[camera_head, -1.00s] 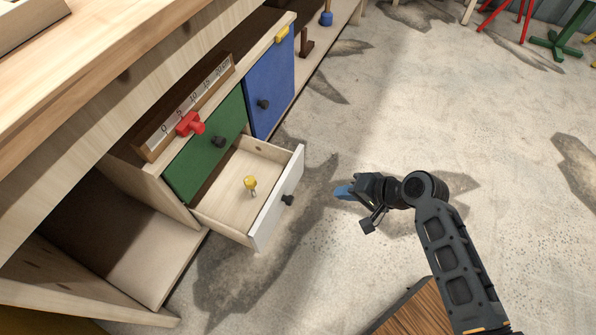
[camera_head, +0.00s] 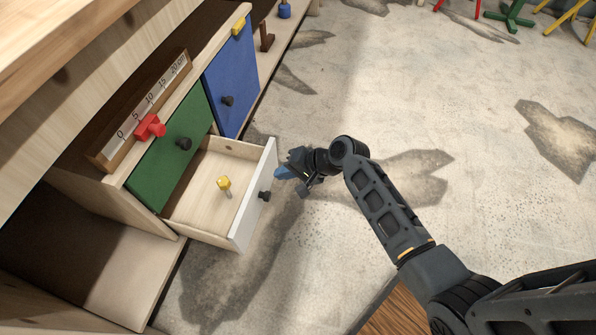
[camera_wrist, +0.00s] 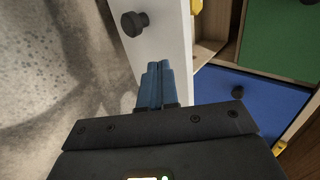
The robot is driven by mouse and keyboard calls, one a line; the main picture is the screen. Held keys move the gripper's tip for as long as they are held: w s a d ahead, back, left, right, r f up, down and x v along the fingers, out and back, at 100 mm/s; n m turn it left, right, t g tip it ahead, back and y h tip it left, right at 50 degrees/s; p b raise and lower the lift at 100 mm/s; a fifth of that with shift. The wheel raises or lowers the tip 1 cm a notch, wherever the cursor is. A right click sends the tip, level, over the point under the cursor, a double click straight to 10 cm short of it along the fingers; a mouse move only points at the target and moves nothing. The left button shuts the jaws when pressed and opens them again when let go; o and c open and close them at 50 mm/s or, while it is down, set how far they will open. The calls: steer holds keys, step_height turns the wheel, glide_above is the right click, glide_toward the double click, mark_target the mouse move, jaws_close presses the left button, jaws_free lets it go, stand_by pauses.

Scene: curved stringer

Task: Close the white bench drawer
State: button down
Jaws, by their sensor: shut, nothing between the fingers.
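The white bench drawer (camera_head: 254,199) is pulled out below the green front, its white face with a dark round knob (camera_head: 264,195). A yellow-topped peg (camera_head: 224,184) is inside it. My gripper (camera_head: 282,174) is shut and empty, its blue fingertips close to the outer side of the white face, near its far end. In the wrist view the blue fingers (camera_wrist: 155,85) overlap the lower edge of the white face (camera_wrist: 165,45), with the knob (camera_wrist: 134,22) to their upper left. I cannot tell whether they touch the face.
The green front (camera_head: 170,165) and the blue front (camera_head: 232,85) are closed beside the drawer. A ruler board (camera_head: 145,105) with a red slider (camera_head: 150,127) stands above. The concrete floor to the right is clear, with coloured stool legs far back.

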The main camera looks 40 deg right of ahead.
mark_target(262, 170)
steer(key=shift+w+a+r+b, duration=0.1)
steer(key=shift+w+a, duration=0.15)
steer(key=shift+w, duration=0.2)
steer(key=shift+w+a+f+b, duration=0.1)
steer(key=shift+w+a, duration=0.2)
steer(key=shift+w, duration=0.2)
steer(key=shift+w+a+r+b, duration=0.1)
steer(key=shift+w+a, duration=0.15)
steer(key=shift+w, duration=0.2)
steer(key=shift+w+a, duration=0.2)
steer(key=shift+w, duration=0.2)
steer(key=w+a+b, duration=0.1)
steer(key=w+a, duration=0.3)
steer(key=w, duration=0.4)
steer(key=w+a+b, duration=0.2)
steer(key=w+a, duration=0.3)
steer(key=w, duration=0.3)
steer(key=shift+w+a, duration=0.2)
steer(key=shift+a, duration=0.05)
steer(key=shift+r, duration=0.15)
